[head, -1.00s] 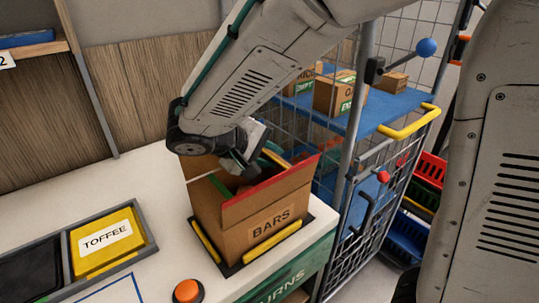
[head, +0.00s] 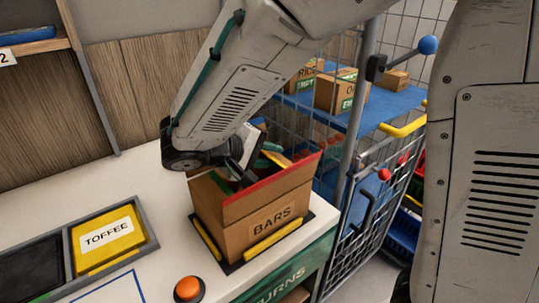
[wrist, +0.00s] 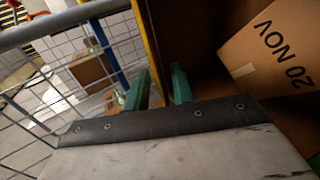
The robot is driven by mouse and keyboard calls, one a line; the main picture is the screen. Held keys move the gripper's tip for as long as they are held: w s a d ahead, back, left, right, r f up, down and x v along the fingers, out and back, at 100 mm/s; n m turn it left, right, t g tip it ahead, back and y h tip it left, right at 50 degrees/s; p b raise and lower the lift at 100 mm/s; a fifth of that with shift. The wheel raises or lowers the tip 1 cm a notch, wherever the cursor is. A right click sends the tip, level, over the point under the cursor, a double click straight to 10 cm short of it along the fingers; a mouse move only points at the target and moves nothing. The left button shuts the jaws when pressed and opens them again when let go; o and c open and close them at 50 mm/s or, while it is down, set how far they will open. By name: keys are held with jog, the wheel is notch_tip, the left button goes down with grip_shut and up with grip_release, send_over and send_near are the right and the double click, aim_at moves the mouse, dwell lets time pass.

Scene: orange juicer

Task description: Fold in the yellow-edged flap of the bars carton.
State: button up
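The bars carton (head: 235,215) stands open on the white counter, in a dark tray with yellow bars. Its red-edged flap (head: 275,182) stands up along the front. The yellow-edged flap (head: 278,158) stands at the carton's far right side, partly hidden by my gripper. In the wrist view the flap's yellow edge (wrist: 149,40) runs down between the two teal fingers. My gripper (wrist: 160,87) is open, its fingers apart on either side of this flap. Any contact with it is unclear. My arm hides the carton's back left.
A wire cart (head: 350,225) with blue shelves and small boxes stands close to the carton's right. A yellow TOFFEE box (head: 105,262) and an orange button (head: 188,289) are on the counter at left. A cardboard face printed 20 NOV (wrist: 275,45) shows in the wrist view.

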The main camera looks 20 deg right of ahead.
jog(key=v, duration=0.7)
jog(key=shift+a+r, duration=0.25)
jog(key=shift+a, duration=0.05)
